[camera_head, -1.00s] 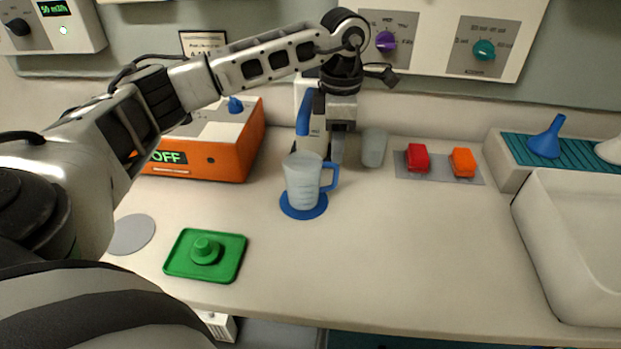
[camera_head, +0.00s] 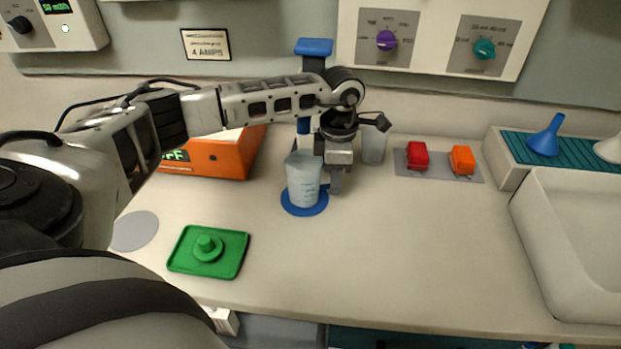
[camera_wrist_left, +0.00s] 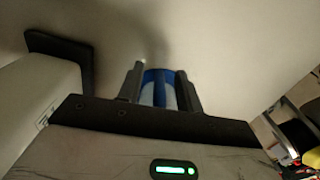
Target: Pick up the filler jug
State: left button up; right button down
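The filler jug (camera_head: 303,178), a translucent pale cup with a blue handle, stands upright on a round blue mat (camera_head: 300,208) near the middle of the counter. My left gripper (camera_head: 336,183) is down at the jug's right side, at the handle, and hides most of the handle. In the left wrist view, the fingers (camera_wrist_left: 160,88) stand apart on both sides of the blue handle (camera_wrist_left: 172,90), with a gap showing between them. I cannot tell whether either finger touches it. My right gripper is in neither view.
An orange box (camera_head: 222,156) stands left behind the jug, and a grey translucent cup (camera_head: 374,148) stands close behind my gripper. A green tray (camera_head: 220,262) lies front left. Red (camera_head: 418,156) and orange (camera_head: 462,160) blocks and a sink (camera_head: 570,240) are right. The front middle counter is clear.

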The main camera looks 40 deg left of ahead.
pick_arm(q)
grip_shut()
jog(key=shift+r, duration=0.15)
